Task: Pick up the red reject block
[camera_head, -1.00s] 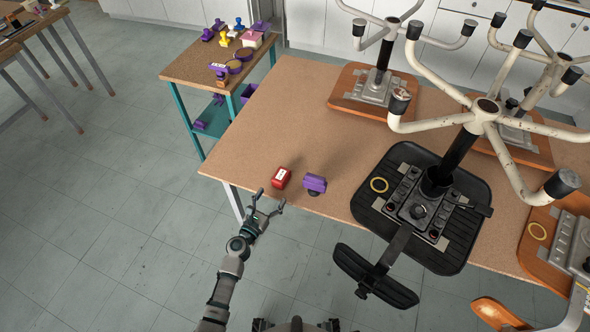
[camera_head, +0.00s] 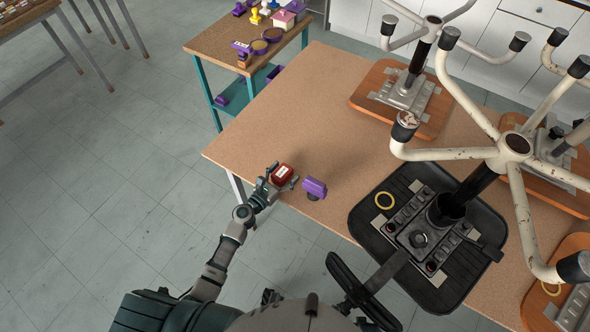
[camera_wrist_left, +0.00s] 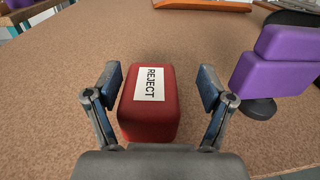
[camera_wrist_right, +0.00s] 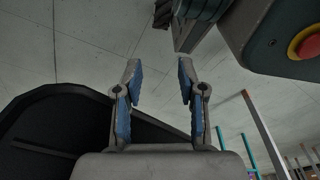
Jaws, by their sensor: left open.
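The red reject block (camera_head: 283,173) sits on the brown table near its front left edge. In the left wrist view the block (camera_wrist_left: 136,122) has a white label reading REJECT on top. My left gripper (camera_head: 281,179) is open, with its fingers (camera_wrist_left: 162,88) on both sides of the block and a gap visible on each side. My right gripper (camera_wrist_right: 159,75) is open and empty in its own wrist view, with floor beyond it. It does not show clearly in the head view.
A purple stamp-like object (camera_head: 314,188) stands just right of the block; it also shows in the left wrist view (camera_wrist_left: 278,62). An upturned chair (camera_head: 430,225) with a black seat lies further right. The table (camera_head: 262,125) behind the block is clear.

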